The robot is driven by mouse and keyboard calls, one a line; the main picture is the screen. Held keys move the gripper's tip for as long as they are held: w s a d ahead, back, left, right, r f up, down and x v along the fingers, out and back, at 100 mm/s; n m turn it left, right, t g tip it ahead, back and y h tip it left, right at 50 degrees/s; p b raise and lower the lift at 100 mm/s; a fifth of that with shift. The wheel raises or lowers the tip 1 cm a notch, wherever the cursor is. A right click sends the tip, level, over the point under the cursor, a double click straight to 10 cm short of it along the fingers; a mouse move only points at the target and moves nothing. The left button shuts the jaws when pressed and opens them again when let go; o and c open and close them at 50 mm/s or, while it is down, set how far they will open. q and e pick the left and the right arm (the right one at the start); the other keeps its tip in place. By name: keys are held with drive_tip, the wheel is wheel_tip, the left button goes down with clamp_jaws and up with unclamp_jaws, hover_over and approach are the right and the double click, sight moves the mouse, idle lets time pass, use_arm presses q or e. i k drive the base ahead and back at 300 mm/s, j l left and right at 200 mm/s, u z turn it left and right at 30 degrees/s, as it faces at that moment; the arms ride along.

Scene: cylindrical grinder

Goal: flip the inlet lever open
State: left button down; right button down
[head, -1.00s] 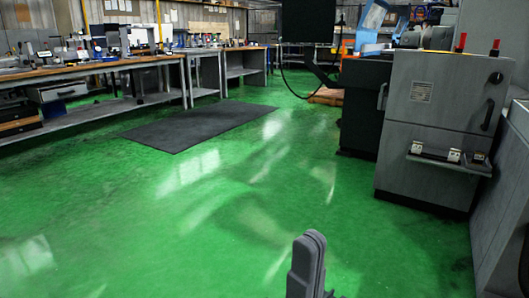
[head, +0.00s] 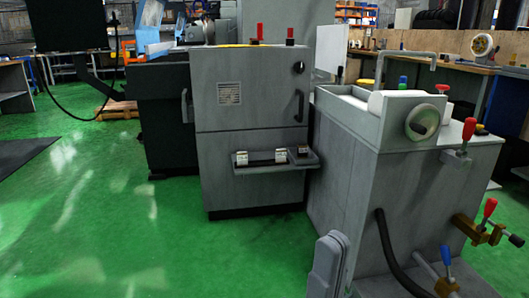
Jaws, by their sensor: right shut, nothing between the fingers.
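The grey tank unit (head: 345,185) of the grinder stands at the right, and several coloured levers show on it. A red lever (head: 490,208) sits on a brass valve (head: 468,228) low on its right side. A blue lever (head: 446,255) stands below it, near the bottom edge. Another red lever (head: 468,130) is at the upper front corner. I cannot tell which one is the inlet lever. My right gripper (head: 332,245) is shut and empty at the bottom centre, in front of the tank and apart from the levers. My left gripper is not in view.
A grey cabinet (head: 240,100) with a small shelf (head: 275,162) stands left of the tank. A black hose (head: 390,250) hangs down the tank's front. Green floor (head: 110,220) is clear at the left. A workbench (head: 440,60) stands at the back right.

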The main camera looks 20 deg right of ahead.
sight(445, 256)
drive_tip(key=i+l+z, duration=0.1)
drive_tip(key=z, duration=0.3)
drive_tip(key=i+z, duration=0.4)
drive_tip(key=i+j+z, duration=0.1)
drive_tip(key=z, duration=0.3)
drive_tip(key=i+j+z, duration=0.1)
drive_tip(key=i+z, duration=0.15)
drive_tip(key=z, duration=0.15)
drive_tip(key=i+l+z, duration=0.1)
drive_tip(key=z, duration=0.35)
drive_tip(key=i+z, duration=0.3)
drive_tip(key=z, duration=0.15)
drive_tip(key=i+j+z, duration=0.15)
drive_tip(key=z, duration=0.3)
drive_tip(key=i, duration=0.1)
